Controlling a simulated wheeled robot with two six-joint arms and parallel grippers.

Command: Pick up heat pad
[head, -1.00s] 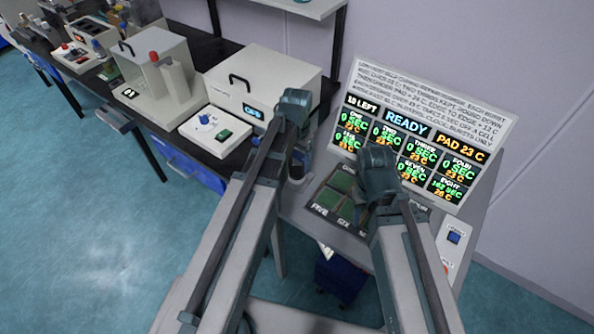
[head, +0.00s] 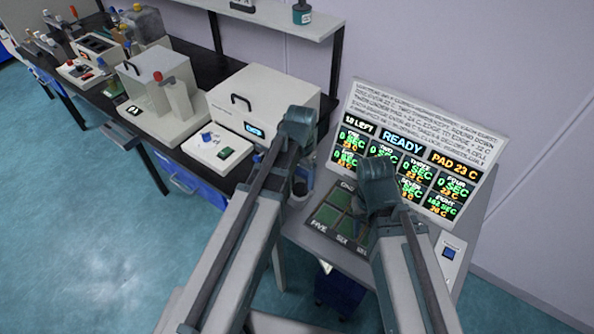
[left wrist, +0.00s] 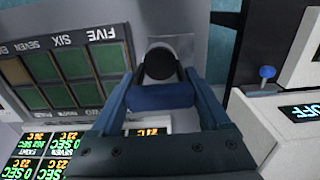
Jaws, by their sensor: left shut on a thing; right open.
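Whether the pad touches the surface is unclear. My right gripper (head: 375,205) is open over the console's cell panel; its fingertips are mostly hidden.
The cell panel (head: 325,214) lies on the console between my arms. A display (head: 402,143) behind reads READY and PAD 23 C. A white box instrument (head: 268,88) with a handle stands left, close to the left gripper. A shelf (head: 280,17) hangs behind.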

